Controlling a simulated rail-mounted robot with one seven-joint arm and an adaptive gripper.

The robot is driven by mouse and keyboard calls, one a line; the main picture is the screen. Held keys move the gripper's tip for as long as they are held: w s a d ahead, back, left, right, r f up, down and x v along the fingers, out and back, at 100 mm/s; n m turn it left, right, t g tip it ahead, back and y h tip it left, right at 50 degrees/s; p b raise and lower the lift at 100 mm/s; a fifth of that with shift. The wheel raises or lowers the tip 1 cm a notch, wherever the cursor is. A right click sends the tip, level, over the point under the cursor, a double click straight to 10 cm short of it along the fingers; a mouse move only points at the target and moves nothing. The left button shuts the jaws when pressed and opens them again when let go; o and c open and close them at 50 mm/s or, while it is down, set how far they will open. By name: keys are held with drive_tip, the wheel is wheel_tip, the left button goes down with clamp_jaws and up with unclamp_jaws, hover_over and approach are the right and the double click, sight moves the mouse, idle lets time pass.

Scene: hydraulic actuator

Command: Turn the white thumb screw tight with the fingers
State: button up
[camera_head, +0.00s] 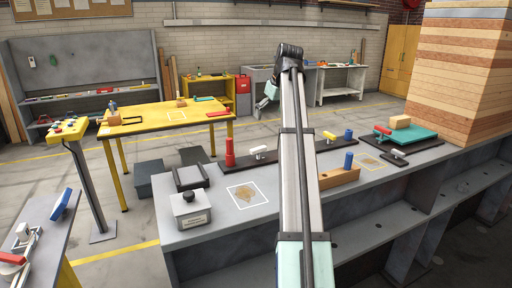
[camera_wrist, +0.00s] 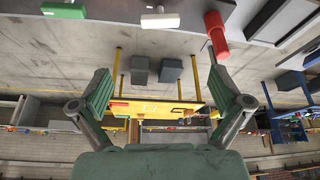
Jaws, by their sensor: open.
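Several small white pieces could be the thumb screw, and I cannot tell which. In the head view one white piece (camera_head: 260,152) is on a long dark bar by a red cylinder. In the wrist view a white T-shaped piece (camera_wrist: 160,20) shows at the top, left of the red cylinder (camera_wrist: 216,32). My gripper (camera_wrist: 160,72) is open and empty, its fingers wide apart, with the white piece beyond them and not touching.
Stacked boards (camera_head: 460,75) rise at right.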

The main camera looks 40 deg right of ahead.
sight(258, 148)
drive_tip(key=p+x, duration=0.2)
drive_tip(key=x, duration=1.4)
drive_tip(key=shift+f+p, duration=0.25)
drive_tip(key=shift+p, duration=0.1)
drive_tip(key=c, duration=1.1)
